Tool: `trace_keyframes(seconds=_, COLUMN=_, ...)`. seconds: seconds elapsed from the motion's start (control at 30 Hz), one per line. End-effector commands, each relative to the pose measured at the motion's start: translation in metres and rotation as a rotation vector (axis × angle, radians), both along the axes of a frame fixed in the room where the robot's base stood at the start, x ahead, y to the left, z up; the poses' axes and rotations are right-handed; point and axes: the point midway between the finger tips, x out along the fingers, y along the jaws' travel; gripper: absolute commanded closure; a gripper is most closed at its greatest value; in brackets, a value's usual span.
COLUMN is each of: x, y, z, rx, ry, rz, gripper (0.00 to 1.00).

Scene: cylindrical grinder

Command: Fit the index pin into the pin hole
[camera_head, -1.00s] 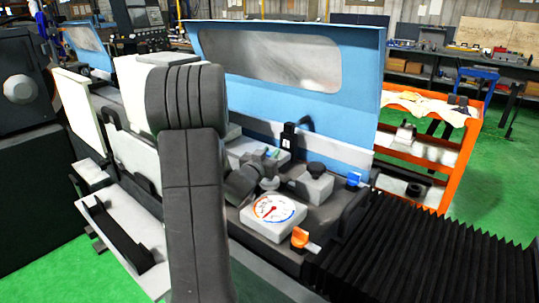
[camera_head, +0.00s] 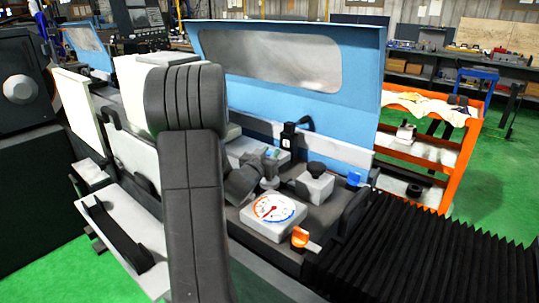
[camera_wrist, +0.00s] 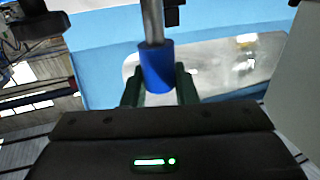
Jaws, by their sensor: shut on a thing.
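The index pin shows in the wrist view as a blue sleeve (camera_wrist: 157,72) with a grey metal shaft (camera_wrist: 152,22) running up out of the picture. My gripper (camera_wrist: 159,88) is shut on the blue part, one dark green finger on each side. In the head view my own arm covers much of the middle, and the gripper and the held pin cannot be made out clearly. I cannot pick out the pin hole in either view. The far end of the shaft is cut off by the wrist picture's top edge.
On the machine top stand a white dial gauge (camera_head: 272,211), an orange knob (camera_head: 300,237), a block with a black knob (camera_head: 316,182) and a small blue part (camera_head: 354,177). A blue guard (camera_head: 290,75) rises behind. Black bellows (camera_head: 430,250) lie right; an orange cart (camera_head: 462,155) stands beyond.

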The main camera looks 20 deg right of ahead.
Motion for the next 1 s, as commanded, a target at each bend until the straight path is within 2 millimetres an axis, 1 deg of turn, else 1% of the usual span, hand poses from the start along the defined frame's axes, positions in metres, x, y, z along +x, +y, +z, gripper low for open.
trace_keyframes(seconds=0.27, x=0.000, y=0.000, z=0.000, rx=-0.001, ry=-0.001, rz=0.000, gripper=1.00)
trace_keyframes(seconds=0.93, x=0.000, y=0.000, z=-0.017, rx=-0.001, ry=-0.001, rz=0.000, gripper=1.00)
trace_keyframes(seconds=0.97, x=0.000, y=0.000, z=-0.016, rx=-0.001, ry=-0.001, rz=0.000, gripper=0.70)
trace_keyframes(seconds=1.0, x=0.000, y=0.000, z=-0.016, rx=-0.001, ry=-0.001, rz=0.000, gripper=0.62)
